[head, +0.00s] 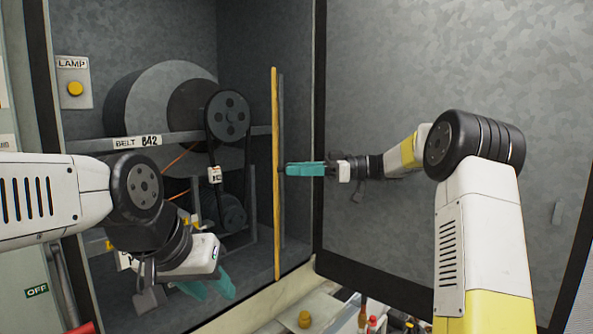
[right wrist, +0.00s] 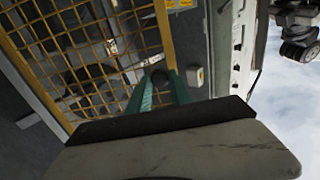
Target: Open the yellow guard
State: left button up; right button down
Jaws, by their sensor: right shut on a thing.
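The yellow guard (head: 275,215) shows edge-on in the head view, a thin upright yellow edge standing in front of the belt and pulleys. In the right wrist view its yellow mesh (right wrist: 88,45) fills the upper left. My right gripper (head: 288,170) reaches in from the right to the guard's edge. Its teal fingers are shut on a dark knob (right wrist: 160,78) at the guard's frame; the knob is mostly hidden by the fingers in the head view. My left gripper (head: 210,289) hangs low at the left, empty, its teal fingers apart and away from the guard.
A LAMP button (head: 75,88) is on the left wall. A large grey panel door (head: 400,60) stands at the right. Small items, including a yellow-capped one (head: 304,320), lie below.

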jog(key=c, duration=1.2)
grip_release()
jog(key=shift+r, duration=0.15)
jog(key=s+r, duration=0.1)
jog(key=s, duration=0.4)
jog(key=s+r, duration=0.2)
jog(key=s, duration=0.3)
jog(key=s+r, duration=0.1)
jog(key=s, duration=0.5)
jog(key=shift+r, duration=0.4)
jog(key=shift+c, duration=0.2)
